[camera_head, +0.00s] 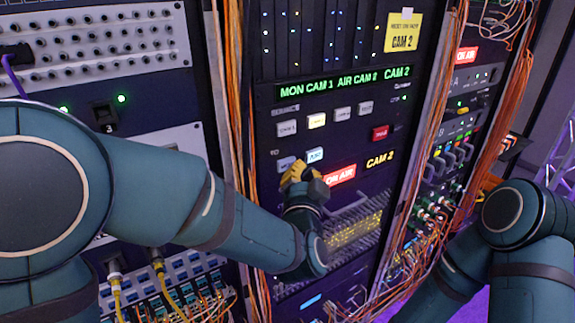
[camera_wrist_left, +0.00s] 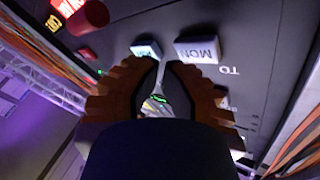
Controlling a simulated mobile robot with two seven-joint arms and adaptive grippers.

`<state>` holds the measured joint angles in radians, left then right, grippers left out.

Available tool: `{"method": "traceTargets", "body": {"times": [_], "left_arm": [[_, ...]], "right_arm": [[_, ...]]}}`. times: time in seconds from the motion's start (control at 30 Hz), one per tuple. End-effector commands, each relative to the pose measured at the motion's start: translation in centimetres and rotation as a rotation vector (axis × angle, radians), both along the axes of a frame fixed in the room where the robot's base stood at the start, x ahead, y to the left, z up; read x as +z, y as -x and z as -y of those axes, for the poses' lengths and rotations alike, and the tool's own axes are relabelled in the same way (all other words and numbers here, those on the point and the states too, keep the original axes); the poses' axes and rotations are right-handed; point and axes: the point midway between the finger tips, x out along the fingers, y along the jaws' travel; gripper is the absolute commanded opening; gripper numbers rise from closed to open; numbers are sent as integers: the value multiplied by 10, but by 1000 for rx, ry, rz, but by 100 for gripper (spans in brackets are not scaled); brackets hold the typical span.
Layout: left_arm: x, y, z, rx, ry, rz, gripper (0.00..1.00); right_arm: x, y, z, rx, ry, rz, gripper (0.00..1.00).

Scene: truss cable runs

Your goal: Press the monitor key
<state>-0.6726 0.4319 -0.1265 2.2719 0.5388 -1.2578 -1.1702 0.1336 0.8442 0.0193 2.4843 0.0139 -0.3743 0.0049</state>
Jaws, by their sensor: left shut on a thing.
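The monitor key is a pale, unlit key (camera_head: 286,163) in the "TO" row of the dark panel. In the left wrist view the key marked MON (camera_wrist_left: 198,49) shows upside down, beside the lit key (camera_wrist_left: 146,47). That lit key (camera_head: 315,155) is right of it in the head view. My left gripper (camera_head: 298,170) is in front of the panel, just below these two keys. In the wrist view its orange fingers (camera_wrist_left: 163,68) are close together, with their tips just short of both keys; contact cannot be told. What lies between them is unclear. My right gripper is out of view.
Above is a row of source keys, one lit yellow (camera_head: 317,121), and a red key (camera_head: 380,132). A lit ON AIR sign (camera_head: 340,175) is right of my left gripper. Orange cable bundles (camera_head: 233,90) hang along both sides of the panel.

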Motion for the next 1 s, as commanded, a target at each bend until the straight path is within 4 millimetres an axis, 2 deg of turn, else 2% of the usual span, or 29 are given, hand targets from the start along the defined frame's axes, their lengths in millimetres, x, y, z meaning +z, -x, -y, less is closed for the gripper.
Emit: {"method": "traceTargets", "body": {"times": [1.0], "left_arm": [[0,-9,-6,1,0,1,0]], "right_arm": [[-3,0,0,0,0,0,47]]}}
